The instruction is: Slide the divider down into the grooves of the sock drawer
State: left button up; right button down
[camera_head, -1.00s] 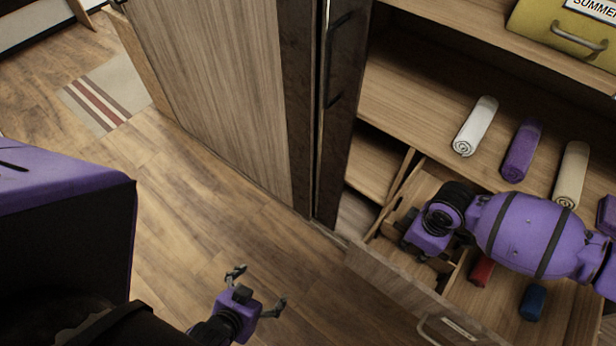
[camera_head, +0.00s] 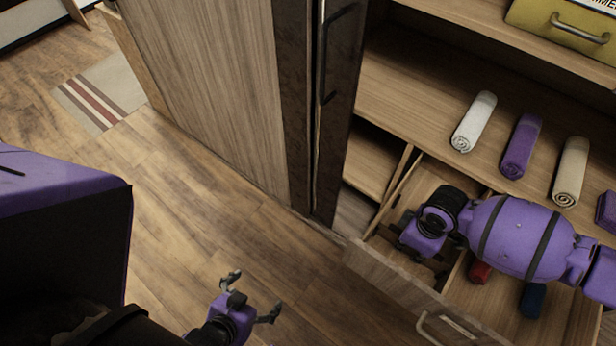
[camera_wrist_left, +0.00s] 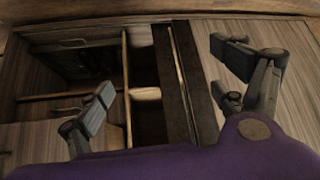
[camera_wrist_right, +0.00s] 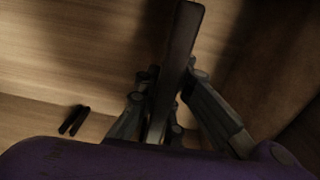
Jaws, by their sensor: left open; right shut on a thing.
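The sock drawer (camera_head: 385,277) is pulled out at the lower right of the head view. My right gripper (camera_wrist_right: 165,102) is inside its left part, fingers pointing down and hidden by the wrist in the head view. In the right wrist view it is shut on the divider (camera_wrist_right: 181,45), a thin dark strip seen nearly edge-on. Two short dark slots (camera_wrist_right: 74,120) show on the wood left of it; I cannot tell whether they are grooves. Whether the divider touches any groove is hidden. My left gripper (camera_head: 252,296) is open and empty above the floor, left of the drawer.
A red roll (camera_head: 480,271) and a blue roll (camera_head: 533,300) lie in the drawer's right part. White (camera_head: 474,122), purple (camera_head: 521,146) and beige (camera_head: 570,172) rolls lie on the shelf above. A yellow bin (camera_head: 565,28) stands higher.

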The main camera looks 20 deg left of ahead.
pick_arm(q)
jog(key=shift+s+d+f, duration=0.1)
jog(key=shift+d+f, duration=0.05)
jog(key=shift+f, duration=0.1)
pick_arm(e)
jog(key=shift+f, duration=0.55)
pick_arm(q)
jog(key=shift+d, duration=0.15)
pick_arm(e)
jog(key=c, duration=1.8)
grip_release()
pick_arm(q)
jog(key=shift+r, duration=0.1)
pick_arm(e)
jog(key=shift+r, duration=0.1)
jog(key=r, duration=1.2)
jog(key=shift+s, duration=0.2)
pick_arm(q)
jog(key=shift+w+r, duration=0.25)
jog(key=shift+w, duration=0.95)
jog(key=shift+s, duration=0.1)
